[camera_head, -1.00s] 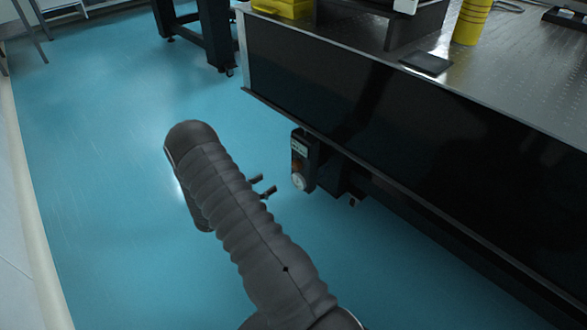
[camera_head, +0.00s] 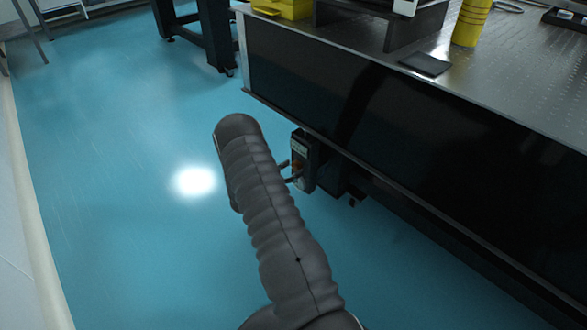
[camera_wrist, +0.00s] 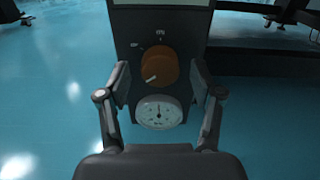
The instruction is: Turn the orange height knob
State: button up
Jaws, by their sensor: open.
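The orange height knob (camera_wrist: 158,66) is on a dark panel (camera_wrist: 125,25) in the wrist view, with a pale mark at its lower left. A round white gauge (camera_wrist: 158,112) sits just below it. My gripper (camera_wrist: 160,85) is open, with one finger on each side of the knob's lower part and the gauge. I cannot tell whether the fingers touch anything. In the head view the knob (camera_head: 297,166) shows small on the control box under the table edge, and my fingertips (camera_head: 286,171) are close beside it, partly hiding the box.
The optical table (camera_head: 480,95) overhangs the box, its long dark side (camera_head: 400,130) running to the lower right. Yellow containers (camera_head: 467,22) and a black pad (camera_head: 425,64) are on top. The blue floor (camera_head: 120,200) at left is clear.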

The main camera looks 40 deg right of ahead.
jog(key=shift+d, duration=0.55)
jog(key=c, duration=1.1)
jog(key=shift+c, duration=0.2)
jog(key=shift+n, duration=0.3)
jog(key=n+b, duration=0.1)
jog(key=n, duration=0.3)
jog(key=shift+n, duration=0.3)
jog(key=n, duration=0.6)
jog(key=shift+n, duration=0.4)
